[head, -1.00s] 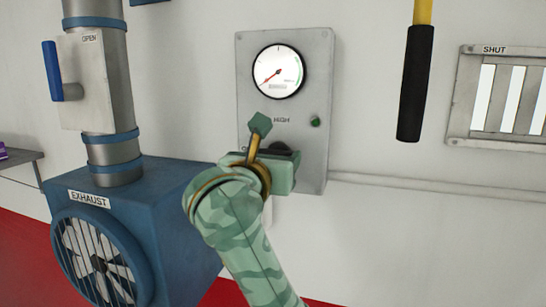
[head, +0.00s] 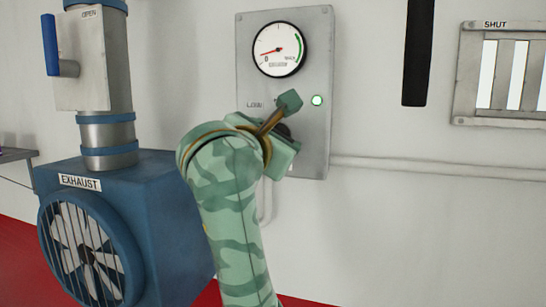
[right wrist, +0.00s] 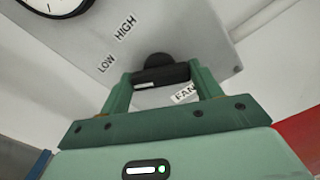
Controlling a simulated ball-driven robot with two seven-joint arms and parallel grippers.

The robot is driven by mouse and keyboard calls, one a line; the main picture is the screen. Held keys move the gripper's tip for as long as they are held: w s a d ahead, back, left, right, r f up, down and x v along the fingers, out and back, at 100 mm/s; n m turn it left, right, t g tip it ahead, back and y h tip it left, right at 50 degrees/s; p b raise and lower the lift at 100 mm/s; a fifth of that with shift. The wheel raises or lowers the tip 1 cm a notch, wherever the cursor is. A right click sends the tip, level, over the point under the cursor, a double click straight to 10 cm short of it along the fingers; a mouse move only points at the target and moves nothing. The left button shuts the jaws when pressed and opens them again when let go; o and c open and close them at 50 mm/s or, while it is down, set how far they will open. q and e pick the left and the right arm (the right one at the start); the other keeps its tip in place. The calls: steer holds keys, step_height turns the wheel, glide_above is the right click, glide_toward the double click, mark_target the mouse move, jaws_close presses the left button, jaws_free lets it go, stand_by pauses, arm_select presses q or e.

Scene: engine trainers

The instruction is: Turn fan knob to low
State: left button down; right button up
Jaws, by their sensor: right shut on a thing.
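The fan knob is black and sits on the grey wall panel (head: 322,60). In the head view my right gripper (head: 284,130) covers most of it, and only a dark part shows. In the right wrist view the knob (right wrist: 160,74) is between the two green fingers, which are shut on its bar, with a white mark at the bar's left end. The LOW label (right wrist: 106,63), HIGH label (right wrist: 126,27) and FAN label (right wrist: 185,93) show around it. In the head view the LOW label (head: 255,105) is left of my tilted gripper; HIGH is hidden there. My left gripper is not in view.
A round gauge (head: 279,50) has its red needle pointing left. A green lamp (head: 317,100) is lit. The blue exhaust fan box (head: 165,200) stands at left, below a pipe with a blue lever (head: 50,45). A black handle (head: 418,55) hangs at right beside a vent (head: 500,75).

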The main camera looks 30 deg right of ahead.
steer(key=shift+m+b, duration=1.5)
steer(key=shift+m, duration=0.1)
steer(key=o, duration=1)
steer(key=b+v, duration=0.2)
steer(key=v, duration=1.4)
steer(key=shift+a, duration=0.15)
